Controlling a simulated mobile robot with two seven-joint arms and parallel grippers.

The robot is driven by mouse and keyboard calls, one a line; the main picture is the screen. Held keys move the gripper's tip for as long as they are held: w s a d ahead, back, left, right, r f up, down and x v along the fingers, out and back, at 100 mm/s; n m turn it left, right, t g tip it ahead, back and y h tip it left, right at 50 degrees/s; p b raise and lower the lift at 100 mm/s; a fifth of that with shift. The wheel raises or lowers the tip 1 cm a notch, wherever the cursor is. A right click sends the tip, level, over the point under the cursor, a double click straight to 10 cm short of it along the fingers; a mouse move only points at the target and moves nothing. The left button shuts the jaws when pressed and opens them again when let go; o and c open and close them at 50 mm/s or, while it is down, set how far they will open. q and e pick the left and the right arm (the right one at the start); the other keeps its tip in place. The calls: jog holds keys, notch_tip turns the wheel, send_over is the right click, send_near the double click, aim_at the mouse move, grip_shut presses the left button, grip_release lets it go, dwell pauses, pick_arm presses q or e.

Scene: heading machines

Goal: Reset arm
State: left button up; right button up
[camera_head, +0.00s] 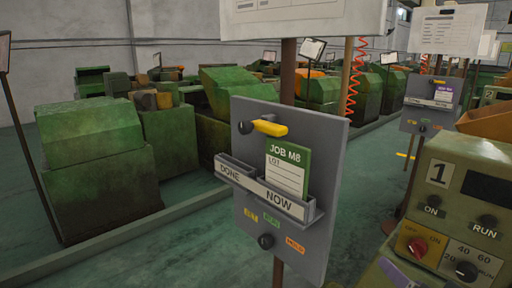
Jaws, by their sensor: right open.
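I cannot make out either gripper in the head view. A grey job board (318,165) stands upright on a post in the middle. A green-topped white card marked JOB M8 (287,170) stands in its NOW holder (280,199). The DONE holder (229,170) to the left shows no card. A yellow handle-like piece (270,128) sticks out near the board's top, beside a dark knob.
A control panel marked 1 (455,205) with ON and RUN knobs and a red dial stands close at right. A second board (430,105) with a purple-topped card is behind. Green machines (95,165) line the left. Open floor (190,255) lies at lower left.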

jog(key=s+a+r+n+g+y, duration=0.1)
jog(key=s+a+n+g, duration=0.15)
jog(key=s, duration=0.55)
jog(key=s+a+r+n+g, duration=0.2)
jog(key=s+n+g, duration=0.2)
jog(key=s, duration=0.3)
jog(key=s+a+r+n+g+y, duration=0.1)
jog(key=s+a+n+g, duration=0.15)
jog(key=s, duration=0.55)
notch_tip(320, 180, up, 28)
jog(key=s+d+n+p, duration=0.1)
jog(key=p, duration=2.6)
jog(key=shift+s+p, duration=0.2)
jog(key=shift+p, duration=0.1)
jog(key=shift+c, duration=0.2)
